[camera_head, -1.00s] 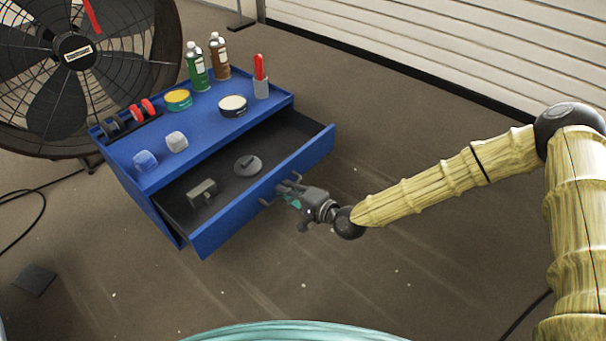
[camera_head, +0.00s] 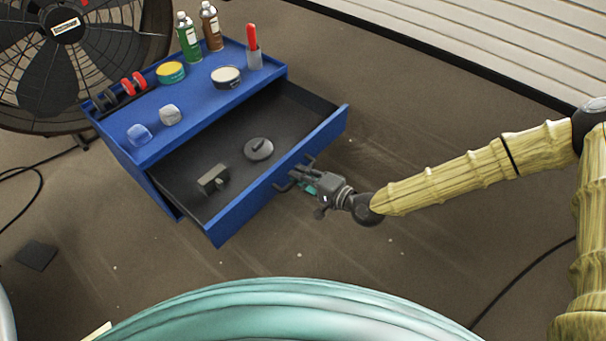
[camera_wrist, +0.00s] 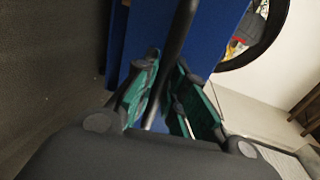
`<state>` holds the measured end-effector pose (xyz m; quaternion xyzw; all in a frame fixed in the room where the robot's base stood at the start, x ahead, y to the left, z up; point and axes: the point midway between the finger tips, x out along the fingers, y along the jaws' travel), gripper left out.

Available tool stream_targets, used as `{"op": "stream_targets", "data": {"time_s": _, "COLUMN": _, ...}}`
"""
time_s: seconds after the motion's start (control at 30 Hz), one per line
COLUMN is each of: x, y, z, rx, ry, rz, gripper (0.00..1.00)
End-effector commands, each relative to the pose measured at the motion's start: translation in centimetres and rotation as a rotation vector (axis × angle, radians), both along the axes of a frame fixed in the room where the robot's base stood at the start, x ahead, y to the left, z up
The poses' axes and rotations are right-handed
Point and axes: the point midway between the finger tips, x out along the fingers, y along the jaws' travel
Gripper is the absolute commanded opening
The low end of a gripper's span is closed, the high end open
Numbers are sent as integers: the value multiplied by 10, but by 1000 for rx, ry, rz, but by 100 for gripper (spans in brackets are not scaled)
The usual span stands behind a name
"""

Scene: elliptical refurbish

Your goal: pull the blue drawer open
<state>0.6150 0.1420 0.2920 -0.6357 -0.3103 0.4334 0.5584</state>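The blue drawer (camera_head: 283,178) stands well out of the blue cabinet (camera_head: 127,168), its dark inside showing. A grey block (camera_head: 213,179) and a dark round disc (camera_head: 258,149) lie in it. My gripper (camera_head: 303,181) is at the drawer's front, around its dark handle (camera_head: 284,187). In the wrist view, the handle bar (camera_wrist: 178,40) runs between the green-padded fingers (camera_wrist: 165,95), which are closed in on it. The exact contact between pads and bar is partly hidden.
On the cabinet top are a green bottle (camera_head: 189,40), a brown bottle (camera_head: 211,27), tins, a cup with a red tool (camera_head: 253,50) and small items. A large fan (camera_head: 65,60) stands behind at left. The floor before the drawer is clear.

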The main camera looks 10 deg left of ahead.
Motion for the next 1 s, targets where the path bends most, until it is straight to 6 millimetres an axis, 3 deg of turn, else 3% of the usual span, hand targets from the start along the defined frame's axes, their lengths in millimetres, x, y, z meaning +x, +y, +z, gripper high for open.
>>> {"op": "stream_targets", "data": {"time_s": 0.03, "x": -2, "y": 1, "z": 0, "rx": 0, "ry": 3, "rz": 4, "gripper": 24}}
{"op": "stream_targets", "data": {"time_s": 0.1, "x": -1, "y": 0, "z": 0, "rx": 1, "ry": 2, "rz": 1, "gripper": 34}}
{"op": "stream_targets", "data": {"time_s": 0.53, "x": -1, "y": -8, "z": 1, "rx": 0, "ry": 0, "rz": -6, "gripper": 34}}
{"op": "stream_targets", "data": {"time_s": 1.0, "x": -34, "y": -72, "z": 17, "rx": 0, "ry": 1, "rz": -6, "gripper": 34}}
